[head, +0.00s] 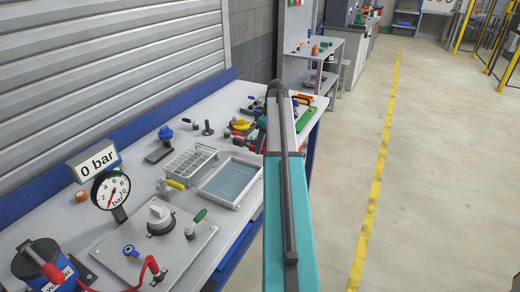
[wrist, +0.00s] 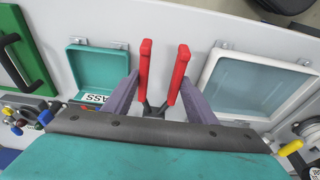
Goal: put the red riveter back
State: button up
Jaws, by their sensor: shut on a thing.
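The red riveter shows in the wrist view as two long red handles (wrist: 146,68) joined at a dark pivot. My gripper (wrist: 161,88) has its two grey-purple fingers on either side of the riveter and is shut on it. The handles point away from my wrist, over the light grey bench top. The riveter's lower end is hidden behind my wrist. Whether it touches the bench, I cannot tell. In the head view my own arm covers the gripper.
In the wrist view, a teal tray (wrist: 101,70) labelled PASS lies left of the riveter, and a white-rimmed basin (wrist: 208,72) right. The head view shows the basin (head: 206,193), a wire rack (head: 172,166) and a pressure gauge (head: 110,190). The floor right of the bench is clear.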

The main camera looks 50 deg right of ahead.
dwell(0.3)
jog(key=shift+w+a, duration=0.15)
jog(key=shift+w, duration=0.15)
jog(key=shift+p+x, duration=0.8)
jog(key=shift+x, duration=1)
jog(key=shift+s+a, duration=0.1)
jog(key=o, duration=0.8)
jog(key=shift+f, duration=0.1)
jog(key=b+v, duration=0.2)
jog(key=v, duration=1)
jog(key=shift+s, duration=0.1)
